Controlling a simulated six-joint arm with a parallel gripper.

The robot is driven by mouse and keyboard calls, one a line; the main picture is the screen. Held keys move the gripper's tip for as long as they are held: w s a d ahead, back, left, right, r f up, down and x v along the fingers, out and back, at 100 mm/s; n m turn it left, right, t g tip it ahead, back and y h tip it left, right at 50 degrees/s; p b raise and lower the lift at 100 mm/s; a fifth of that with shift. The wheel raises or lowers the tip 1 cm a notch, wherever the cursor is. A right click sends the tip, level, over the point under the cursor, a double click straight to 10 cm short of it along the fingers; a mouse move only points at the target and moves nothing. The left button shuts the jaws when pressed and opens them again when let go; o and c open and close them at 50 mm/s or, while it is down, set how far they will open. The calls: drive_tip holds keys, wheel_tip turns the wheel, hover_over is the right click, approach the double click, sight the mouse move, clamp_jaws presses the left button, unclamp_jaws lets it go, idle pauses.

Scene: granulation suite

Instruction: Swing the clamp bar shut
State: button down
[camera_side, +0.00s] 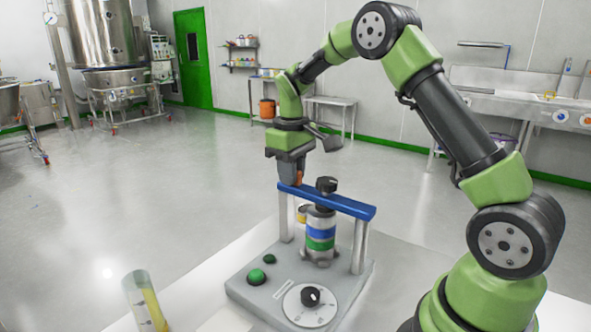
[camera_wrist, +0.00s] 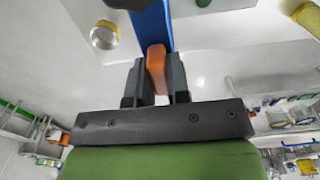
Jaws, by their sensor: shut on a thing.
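The blue clamp bar (camera_side: 335,202) lies level across the tops of two grey posts, the left post (camera_side: 286,222) and the right post (camera_side: 359,246). A black knob (camera_side: 326,185) stands on its middle, above a grey vessel (camera_side: 320,222) with blue and green bands. My gripper (camera_side: 296,182) points down at the bar's left end and is shut on an orange grip (camera_wrist: 156,66) there. In the wrist view the grip sits between both fingers (camera_wrist: 157,80), and the blue bar (camera_wrist: 151,28) runs away from it. Whether the bar is latched at the left post cannot be told.
The grey base (camera_side: 345,295) has green buttons (camera_side: 256,277) and a dial (camera_side: 310,305) in front. A tube with yellow contents (camera_side: 147,303) stands at the lower left. A small yellow-and-silver cup (camera_wrist: 104,35) is near the left post. Air left of the base is clear.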

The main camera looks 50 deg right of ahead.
drive_tip(key=shift+a+r, duration=0.1)
drive_tip(key=shift+a, duration=0.15)
drive_tip(key=c, duration=1.1)
unclamp_jaws()
drive_tip(key=shift+d, duration=0.1)
wheel_tip(320, 180, up, 10)
drive_tip(key=shift+f, duration=0.1)
drive_tip(key=s+a+r+t, duration=0.2)
drive_tip(key=s+a+r, duration=0.3)
drive_tip(key=s+a+m+t, duration=0.1)
drive_tip(key=s+a, duration=0.1)
drive_tip(key=s, duration=0.3)
drive_tip(key=s+a+f+m+t+y, duration=0.1)
drive_tip(key=s+a+t, duration=0.1)
drive_tip(key=s, duration=0.4)
drive_tip(key=s+a+f+m+t+y, duration=0.1)
drive_tip(key=s+a+m+t, duration=0.1)
drive_tip(key=s, duration=0.3)
drive_tip(key=shift+s+a+f, duration=0.1)
drive_tip(key=shift+s+a, duration=0.1)
drive_tip(key=shift+a, duration=0.55)
